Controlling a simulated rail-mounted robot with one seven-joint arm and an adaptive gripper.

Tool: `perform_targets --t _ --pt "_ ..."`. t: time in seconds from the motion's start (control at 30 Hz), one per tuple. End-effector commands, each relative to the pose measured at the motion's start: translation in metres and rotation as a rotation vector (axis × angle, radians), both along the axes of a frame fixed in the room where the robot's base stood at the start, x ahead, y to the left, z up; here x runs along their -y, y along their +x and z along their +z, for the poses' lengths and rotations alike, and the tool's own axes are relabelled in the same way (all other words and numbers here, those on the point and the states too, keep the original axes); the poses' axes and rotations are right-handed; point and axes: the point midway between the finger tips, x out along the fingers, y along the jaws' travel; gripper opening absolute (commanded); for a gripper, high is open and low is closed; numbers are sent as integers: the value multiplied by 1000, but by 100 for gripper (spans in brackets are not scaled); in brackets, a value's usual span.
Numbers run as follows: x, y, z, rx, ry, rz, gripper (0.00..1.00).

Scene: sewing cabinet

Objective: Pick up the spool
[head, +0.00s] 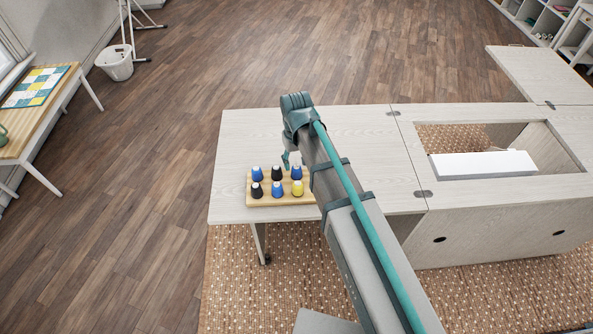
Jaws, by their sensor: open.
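Several spools stand upright in two rows on a small wooden board (264,200) on the left leaf of the sewing cabinet. The back row has a blue spool (257,173), a black spool (277,173) and another blue spool (296,172). The front row has a black spool (257,190), a blue spool (277,189) and a yellow spool (297,188). My gripper (287,163) is open, pointing down just above and behind the back row, between the back black spool and the right blue one. Its fingers are small and partly hidden by my arm.
The pale cabinet top (240,140) is clear left of and behind the board. To the right is a rectangular opening with a white block (483,165) in it. A side table (50,85) stands far left, near a white bin (115,63).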

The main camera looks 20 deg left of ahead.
Motion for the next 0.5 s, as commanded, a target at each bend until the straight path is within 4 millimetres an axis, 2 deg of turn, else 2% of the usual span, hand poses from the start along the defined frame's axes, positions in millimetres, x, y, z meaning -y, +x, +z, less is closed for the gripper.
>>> perform_targets --t 0.3,0.5 --pt "2 -1 -33 -1 -1 0 51" --pt "2 -1 -41 0 0 0 51"
